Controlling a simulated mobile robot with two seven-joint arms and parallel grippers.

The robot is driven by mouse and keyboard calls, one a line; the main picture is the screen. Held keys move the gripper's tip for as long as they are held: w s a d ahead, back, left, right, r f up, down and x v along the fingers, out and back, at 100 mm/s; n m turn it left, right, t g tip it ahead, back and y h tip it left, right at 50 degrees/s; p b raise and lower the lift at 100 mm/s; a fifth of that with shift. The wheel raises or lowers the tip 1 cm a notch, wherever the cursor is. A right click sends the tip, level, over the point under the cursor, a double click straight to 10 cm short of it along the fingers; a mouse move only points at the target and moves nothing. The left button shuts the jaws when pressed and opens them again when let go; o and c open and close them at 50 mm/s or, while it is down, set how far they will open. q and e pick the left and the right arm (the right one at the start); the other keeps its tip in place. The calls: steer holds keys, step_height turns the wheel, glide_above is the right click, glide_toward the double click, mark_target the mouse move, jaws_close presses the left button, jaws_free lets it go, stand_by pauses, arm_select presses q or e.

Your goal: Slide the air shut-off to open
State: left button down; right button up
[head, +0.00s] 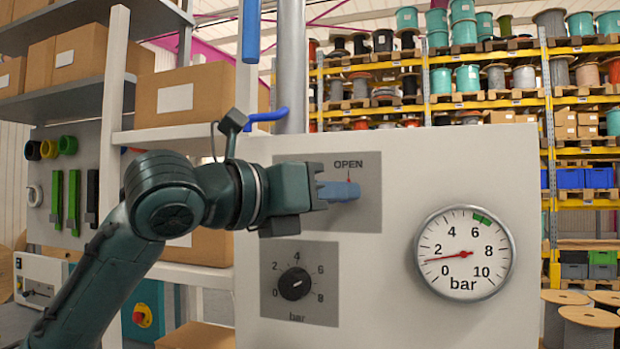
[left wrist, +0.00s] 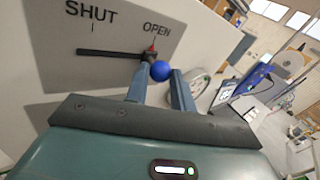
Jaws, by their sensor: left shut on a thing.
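The air shut-off is a slide with a blue ball knob (left wrist: 160,71) in a dark slot (left wrist: 110,53), marked SHUT at one end and OPEN at the other. The knob is at the OPEN end, with a red pointer by the OPEN mark. My left gripper (head: 340,191) is shut on the knob; its two blue-grey fingers lie either side of it in the left wrist view. In the head view the gripper hides the knob and the SHUT side of the grey label plate (head: 369,215). My right gripper is not in view.
On the same white panel (head: 400,320) are a black dial (head: 295,284) just below the gripper and a round gauge (head: 464,253) to the right, its red needle between 0 and 2. Shelving with boxes (head: 188,95) stands behind my left arm.

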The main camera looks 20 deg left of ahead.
arm_select(q)
steer(key=shift+d, duration=0.1)
steer(key=c, duration=1.5)
jaws_free()
steer(key=shift+c, duration=0.2)
steer(key=o, duration=0.3)
steer(key=shift+d, duration=0.15)
steer(key=shift+o, duration=0.3)
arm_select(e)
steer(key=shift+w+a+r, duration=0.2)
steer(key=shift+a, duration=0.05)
arm_select(q)
steer(key=b+v, duration=0.2)
steer(key=v, duration=1.1)
steer(key=shift+a+b, duration=0.2)
steer(key=shift+b, duration=0.2)
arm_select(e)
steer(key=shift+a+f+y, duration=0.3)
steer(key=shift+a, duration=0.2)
